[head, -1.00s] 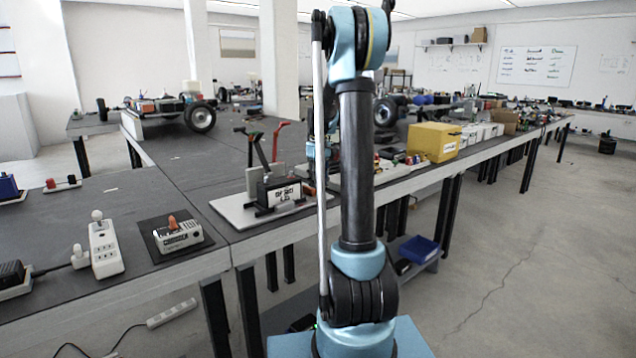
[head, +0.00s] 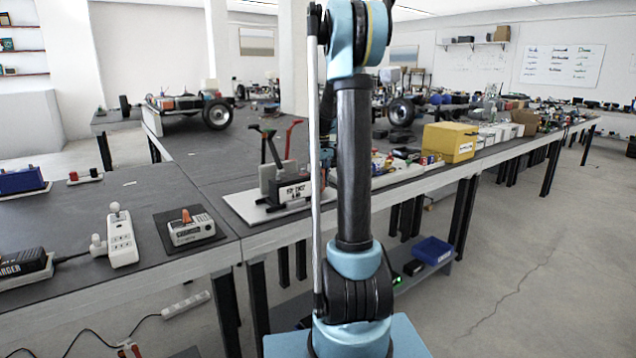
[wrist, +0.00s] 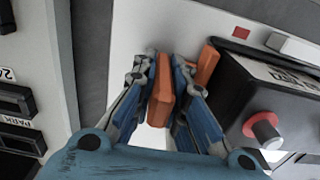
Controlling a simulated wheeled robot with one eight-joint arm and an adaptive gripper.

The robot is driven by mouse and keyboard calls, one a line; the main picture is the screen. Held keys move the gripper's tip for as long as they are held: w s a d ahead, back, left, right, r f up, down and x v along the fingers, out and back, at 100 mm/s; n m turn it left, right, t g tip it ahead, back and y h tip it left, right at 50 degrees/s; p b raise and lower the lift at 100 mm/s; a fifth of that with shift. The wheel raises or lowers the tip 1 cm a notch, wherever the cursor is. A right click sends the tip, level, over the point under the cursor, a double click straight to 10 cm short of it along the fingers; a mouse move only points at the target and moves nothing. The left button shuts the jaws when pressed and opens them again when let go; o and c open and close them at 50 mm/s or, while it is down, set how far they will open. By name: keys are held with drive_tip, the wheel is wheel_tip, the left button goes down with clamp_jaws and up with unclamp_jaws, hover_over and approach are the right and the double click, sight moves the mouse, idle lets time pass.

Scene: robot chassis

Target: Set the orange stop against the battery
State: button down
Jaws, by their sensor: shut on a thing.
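My gripper (wrist: 163,72) is shut on an orange stop (wrist: 161,95), a flat block standing between the two fingers in the wrist view. A second orange piece (wrist: 207,62) shows just right of the right finger, close to the battery; I cannot tell if it touches. The battery (wrist: 258,90) is a black box with a pale top label and a red round terminal, at the right of the wrist view. The held stop is left of it, apart from it. In the head view the battery (head: 291,191) sits on a white plate; my arm hides the gripper there.
A yellow box (head: 449,143) stands to the right along the bench. A power strip (head: 122,238) and a small device with an orange top (head: 190,227) lie on the left table.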

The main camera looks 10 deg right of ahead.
drive_tip(key=shift+s+a, duration=0.1)
drive_tip(key=shift+a, duration=0.1)
drive_tip(key=c, duration=1.6)
unclamp_jaws()
drive_tip(key=shift+r, duration=0.6)
wheel_tip(320, 180, up, 11)
drive_tip(key=shift+f, duration=0.1)
drive_tip(key=s+a+f+m+t, duration=0.1)
drive_tip(key=s+a+f, duration=0.1)
drive_tip(key=s, duration=0.9)
drive_tip(key=s+a+f+m, duration=0.1)
drive_tip(key=s+a+f, duration=0.15)
drive_tip(key=s, duration=0.95)
drive_tip(key=s+f+m+t, duration=0.1)
drive_tip(key=s+f+m, duration=0.1)
drive_tip(key=s+f, duration=1.3)
drive_tip(key=shift+s+a+f+m, duration=0.3)
drive_tip(key=shift+s+a+f, duration=0.1)
drive_tip(key=shift+s, duration=0.55)
